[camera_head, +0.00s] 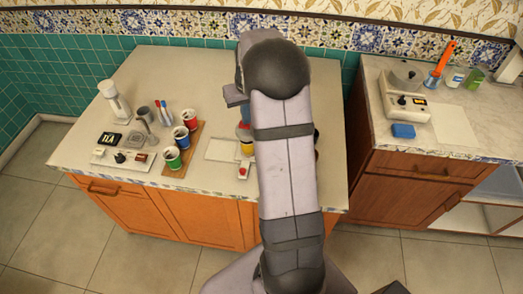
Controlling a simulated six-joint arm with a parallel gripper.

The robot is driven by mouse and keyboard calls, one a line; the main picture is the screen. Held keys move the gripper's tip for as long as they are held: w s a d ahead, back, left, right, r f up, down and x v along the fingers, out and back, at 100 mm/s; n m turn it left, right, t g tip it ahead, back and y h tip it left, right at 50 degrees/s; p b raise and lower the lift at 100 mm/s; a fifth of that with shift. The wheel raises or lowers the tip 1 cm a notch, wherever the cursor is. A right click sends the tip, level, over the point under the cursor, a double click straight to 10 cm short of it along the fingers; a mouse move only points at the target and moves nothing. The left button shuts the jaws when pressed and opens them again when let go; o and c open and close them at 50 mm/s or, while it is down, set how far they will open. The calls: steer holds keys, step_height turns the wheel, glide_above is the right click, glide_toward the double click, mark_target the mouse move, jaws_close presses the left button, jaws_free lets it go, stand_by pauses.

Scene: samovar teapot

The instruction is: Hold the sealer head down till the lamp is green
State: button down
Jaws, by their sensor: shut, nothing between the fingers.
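My arm rises from the bottom centre, and its upper part covers the right side of the left counter. My gripper's fingers do not show; they are hidden behind the arm. A grey part of my wrist juts out at the arm's left edge. I cannot tell for sure which thing is the sealer. A blue and yellow thing (245,147) stands partly hidden behind my arm, with a small white box with a red button (243,171) in front of it. No green-lit lamp can be made out there.
On the left counter (215,70) are red (189,120), blue (181,136) and green (172,157) cups on a wooden board, a white bottle (114,100), and a white device (122,158). A beige machine (405,98) and blue block (403,131) stand on the right counter. A gap separates the counters.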

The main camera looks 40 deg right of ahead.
steer(key=shift+b+x, duration=0.5)
steer(key=shift+x, duration=0.45)
steer(key=shift+s+a+r, duration=0.1)
steer(key=shift+s, duration=0.15)
steer(key=shift+r, duration=0.1)
stand_by(1.3)
steer(key=p+v, duration=0.2)
steer(key=w+p+v, duration=0.1)
steer(key=p+v, duration=0.1)
steer(key=shift+r, duration=0.45)
